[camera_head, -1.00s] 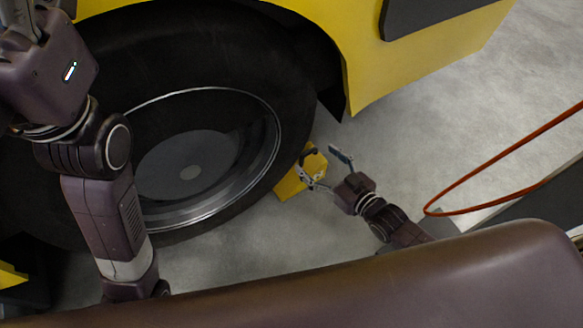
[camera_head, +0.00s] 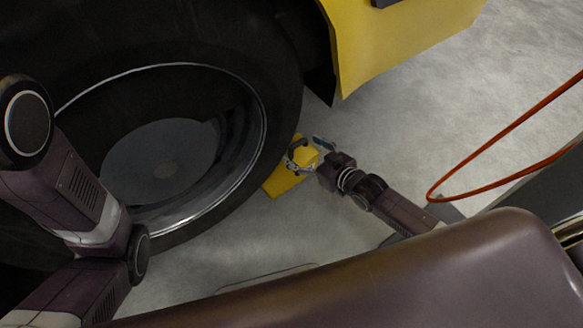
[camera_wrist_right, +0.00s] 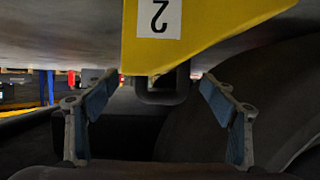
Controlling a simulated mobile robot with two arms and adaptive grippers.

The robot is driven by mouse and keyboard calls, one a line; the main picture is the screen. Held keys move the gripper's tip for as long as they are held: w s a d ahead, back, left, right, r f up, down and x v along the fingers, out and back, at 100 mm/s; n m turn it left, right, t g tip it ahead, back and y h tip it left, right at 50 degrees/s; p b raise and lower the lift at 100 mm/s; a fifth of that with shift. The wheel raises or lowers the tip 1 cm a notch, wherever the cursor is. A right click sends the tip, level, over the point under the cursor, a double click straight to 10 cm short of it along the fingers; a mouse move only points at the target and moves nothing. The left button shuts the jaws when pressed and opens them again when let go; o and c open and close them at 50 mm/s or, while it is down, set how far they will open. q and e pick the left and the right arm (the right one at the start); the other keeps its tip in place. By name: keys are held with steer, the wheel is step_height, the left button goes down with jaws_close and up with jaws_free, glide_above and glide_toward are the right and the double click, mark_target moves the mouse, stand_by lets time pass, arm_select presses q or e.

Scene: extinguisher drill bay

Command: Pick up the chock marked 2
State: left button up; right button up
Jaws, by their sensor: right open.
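The yellow chock (camera_head: 281,181) sits on the floor against the right side of the big tyre in the head view. In the right wrist view the yellow chock (camera_wrist_right: 215,25) shows at the top, with an upside-down 2 on a white label. A dark handle (camera_wrist_right: 164,92) sticks out from it. My right gripper (camera_head: 309,151) is at the chock, partly covering it. The wrist view shows its fingers (camera_wrist_right: 160,88) open, one on each side of the handle, with gaps left and right. My left arm is at the left edge of the head view; its gripper is out of frame.
The black tyre (camera_head: 284,85) and its rim fill the left of the head view, close to the chock. Yellow bodywork (camera_head: 400,40) hangs above right. A red-orange hose (camera_head: 500,133) loops at the right. Grey floor (camera_head: 410,110) is clear between them.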

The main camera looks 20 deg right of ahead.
steer(key=shift+w+a+f, duration=0.15)
steer(key=shift+w, duration=0.15)
steer(key=c, duration=2)
steer(key=shift+r, duration=0.2)
jaws_close()
steer(key=shift+r, duration=0.1)
